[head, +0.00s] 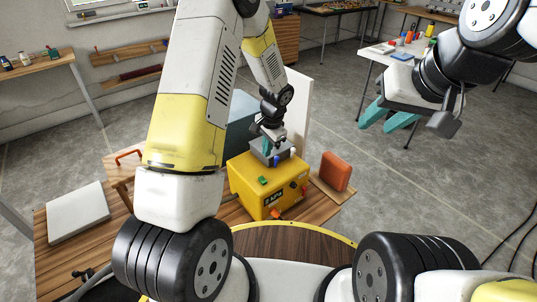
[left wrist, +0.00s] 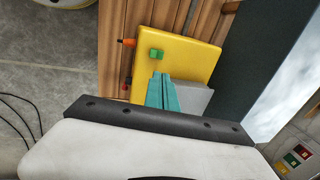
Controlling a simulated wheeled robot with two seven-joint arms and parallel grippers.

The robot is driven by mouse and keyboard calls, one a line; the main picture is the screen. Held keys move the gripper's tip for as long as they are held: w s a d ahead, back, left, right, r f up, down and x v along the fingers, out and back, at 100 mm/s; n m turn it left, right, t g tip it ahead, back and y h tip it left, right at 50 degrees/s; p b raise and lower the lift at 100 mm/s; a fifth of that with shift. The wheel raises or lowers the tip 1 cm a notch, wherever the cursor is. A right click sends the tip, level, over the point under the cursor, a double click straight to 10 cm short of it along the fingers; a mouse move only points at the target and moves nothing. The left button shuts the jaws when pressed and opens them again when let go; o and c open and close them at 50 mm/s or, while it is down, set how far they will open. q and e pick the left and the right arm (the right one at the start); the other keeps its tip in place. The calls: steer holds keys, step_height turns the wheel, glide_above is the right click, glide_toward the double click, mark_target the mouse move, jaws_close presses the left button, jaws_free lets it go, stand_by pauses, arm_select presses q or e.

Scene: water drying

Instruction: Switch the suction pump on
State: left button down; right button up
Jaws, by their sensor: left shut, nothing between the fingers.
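The suction pump is a yellow box (head: 248,190) on the wooden bench, with dark lettering on its front. A small green switch (head: 262,180) is on its top face; whether it is on or off is too small to tell. My left gripper (head: 267,148) is above the pump's top, by the grey block there. In the left wrist view its shut, empty teal fingertips (left wrist: 161,76) point at the yellow top (left wrist: 190,58), just short of the green switch (left wrist: 156,54). Contact cannot be told. My right gripper (head: 377,124) is open and empty, away over the floor at right.
A grey block (head: 272,153) sits on the pump's top. Orange and dark fittings stick out of its front. An orange-red block (head: 336,171) stands right of the pump. A white slab (head: 76,213) lies at the bench's left. A dark teal box and a pale panel stand behind the pump.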

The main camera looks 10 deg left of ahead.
mark_target(262, 177)
arm_select(q)
steer(key=f, duration=0.4)
steer(key=w+a+f, duration=0.1)
steer(key=f, duration=0.4)
steer(key=w+a+f, duration=0.1)
steer(key=f, duration=0.3)
steer(key=shift+f, duration=0.4)
